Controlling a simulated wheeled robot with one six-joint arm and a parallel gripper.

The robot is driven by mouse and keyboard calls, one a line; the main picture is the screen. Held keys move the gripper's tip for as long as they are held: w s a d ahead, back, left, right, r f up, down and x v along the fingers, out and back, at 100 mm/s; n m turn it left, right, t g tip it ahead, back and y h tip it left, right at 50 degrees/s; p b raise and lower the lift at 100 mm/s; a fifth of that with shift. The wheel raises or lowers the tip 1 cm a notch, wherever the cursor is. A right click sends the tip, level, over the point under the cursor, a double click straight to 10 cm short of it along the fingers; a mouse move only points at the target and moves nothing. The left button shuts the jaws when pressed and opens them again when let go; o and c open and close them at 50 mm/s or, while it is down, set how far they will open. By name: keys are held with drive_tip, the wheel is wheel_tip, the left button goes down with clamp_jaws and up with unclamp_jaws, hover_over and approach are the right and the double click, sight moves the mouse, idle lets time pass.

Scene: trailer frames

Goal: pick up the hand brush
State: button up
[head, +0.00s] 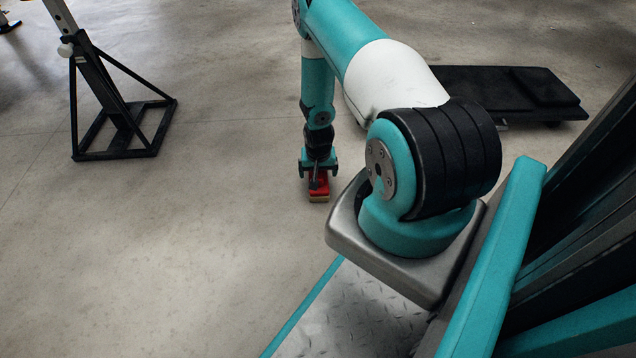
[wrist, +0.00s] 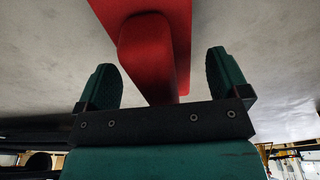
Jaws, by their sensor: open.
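The hand brush (head: 319,188) lies on the concrete floor, red on top with a tan lower edge. My gripper (wrist: 172,80) is open, with one green finger on each side of the brush and a visible gap to each. In the head view my gripper (head: 318,170) is directly over the brush and hides part of it. I cannot tell how much height is left between them.
A low black creeper board (head: 500,92) lies at the right behind my arm. The floor around the brush is clear.

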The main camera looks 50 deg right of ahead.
drive_tip(key=shift+f, duration=0.5)
drive_tip(key=shift+r, duration=0.1)
drive_tip(key=c, duration=1.1)
drive_tip(key=shift+c, duration=0.2)
drive_tip(key=shift+d+r, duration=0.1)
drive_tip(key=shift+r, duration=0.05)
wheel_tip(320, 180, up, 20)
drive_tip(key=p, duration=1.1)
